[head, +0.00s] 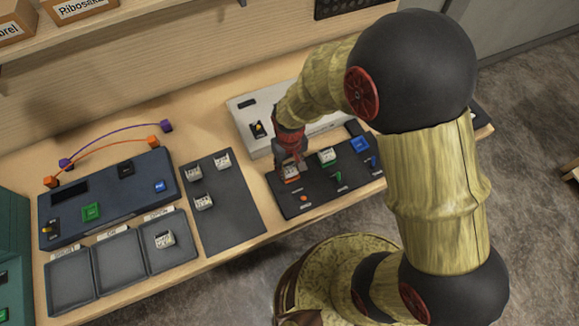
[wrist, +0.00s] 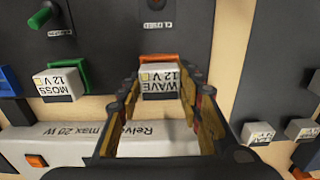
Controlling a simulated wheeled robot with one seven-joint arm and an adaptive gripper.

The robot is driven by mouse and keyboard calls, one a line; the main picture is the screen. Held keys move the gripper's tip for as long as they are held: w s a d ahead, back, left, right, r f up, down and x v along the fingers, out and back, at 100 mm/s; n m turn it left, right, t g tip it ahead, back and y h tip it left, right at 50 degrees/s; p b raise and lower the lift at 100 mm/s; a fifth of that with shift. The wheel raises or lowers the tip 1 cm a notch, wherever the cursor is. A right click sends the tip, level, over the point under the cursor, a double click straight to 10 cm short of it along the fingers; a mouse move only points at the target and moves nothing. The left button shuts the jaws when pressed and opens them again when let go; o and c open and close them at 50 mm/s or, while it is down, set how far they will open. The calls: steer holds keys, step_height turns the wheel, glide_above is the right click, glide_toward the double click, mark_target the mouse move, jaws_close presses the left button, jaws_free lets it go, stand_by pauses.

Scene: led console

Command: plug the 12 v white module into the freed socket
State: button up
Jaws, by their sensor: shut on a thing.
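My gripper (head: 290,158) is over the left end of the dark panel (head: 318,203) on the bench. In the wrist view my gripper (wrist: 162,98) has its fingers shut on a white module (wrist: 160,83) with a pale yellow square, marked WAVE and 12 V, upside down there. The module also shows below the fingers in the head view (head: 291,173). An orange socket (wrist: 158,57) shows right at the module's far edge; whether the module is seated in it or just above it I cannot tell. A white MOSS 12 V module (wrist: 58,84) sits at the green socket (wrist: 82,72).
A dark mat (head: 225,215) holds three white modules. Three labelled trays (head: 70,285) stand left; the right one holds a white module (head: 163,239). The console (head: 105,195) has cables behind it. A long white unit (head: 250,108) lies behind the panel. Small levers (head: 338,181) stand along its front.

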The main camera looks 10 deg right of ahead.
stand_by(0.3)
steer(key=o, duration=1.1)
steer(key=o, duration=0.5)
steer(key=shift+c, duration=0.2)
steer(key=shift+o, duration=1.2)
steer(key=shift+r+p, duration=2.6)
steer(key=shift+r, duration=0.9)
